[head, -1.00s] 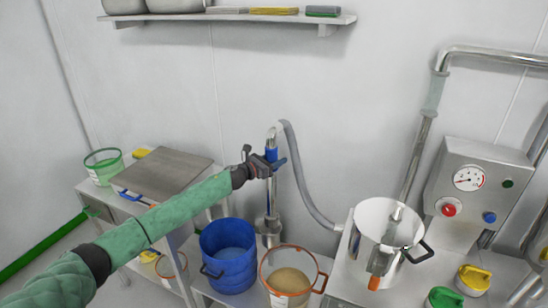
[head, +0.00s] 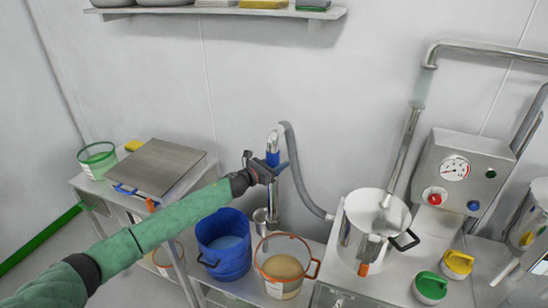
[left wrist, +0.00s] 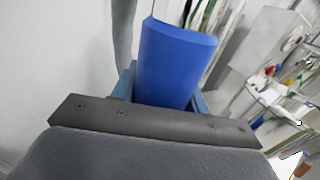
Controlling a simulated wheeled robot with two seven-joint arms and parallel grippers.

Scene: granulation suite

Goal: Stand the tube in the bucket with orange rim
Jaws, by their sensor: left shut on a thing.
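The tube (head: 274,205) is a metal suction wand with a blue grip (head: 272,153), upright, its top joined to a grey hose. My left gripper (head: 270,170) is shut on the blue grip. The grip also fills the middle of the left wrist view (left wrist: 177,62). The tube's lower end is near a small metal cup (head: 261,222); I cannot tell whether it is clear of that cup. The bucket with orange rim (head: 264,269), clear-walled with beige powder inside, stands below and just right of the tube. My right gripper is out of view.
A blue bucket (head: 222,262) stands left of the orange-rimmed one. A steel pot (head: 374,225) stands at right, by a control box (head: 462,178). The grey hose (head: 301,180) curves down behind the tube. Another orange-trimmed bucket is partly hidden under the left table.

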